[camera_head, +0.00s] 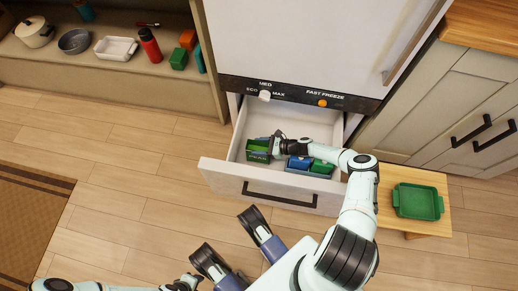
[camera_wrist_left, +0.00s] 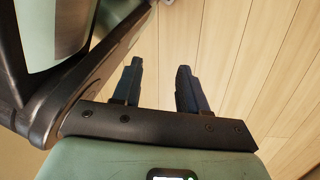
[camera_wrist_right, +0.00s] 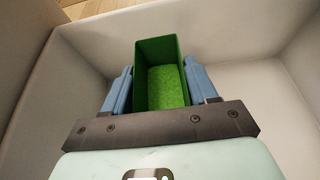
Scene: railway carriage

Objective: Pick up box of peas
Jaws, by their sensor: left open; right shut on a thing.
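The box of peas (camera_head: 257,150) is green with pale lettering on its side and stands in the left part of the open freezer drawer (camera_head: 225,174). In the right wrist view the green box (camera_wrist_right: 160,88) sits between the two blue fingers, its bright green, grainy inside showing. My right gripper (camera_head: 275,146) is shut on it, one finger on each side. The drawer floor under the box is hidden. My left gripper (camera_wrist_left: 159,68) is open and empty above the wooden floor, away from the drawer.
A blue box (camera_head: 299,163) and a green box (camera_head: 322,167) lie in the drawer right of my right gripper. A green tray (camera_head: 418,201) rests on a small wooden table (camera_head: 386,218) at the right. A shelf (camera_head: 120,72) with pots and a red bottle (camera_head: 150,45) is upper left.

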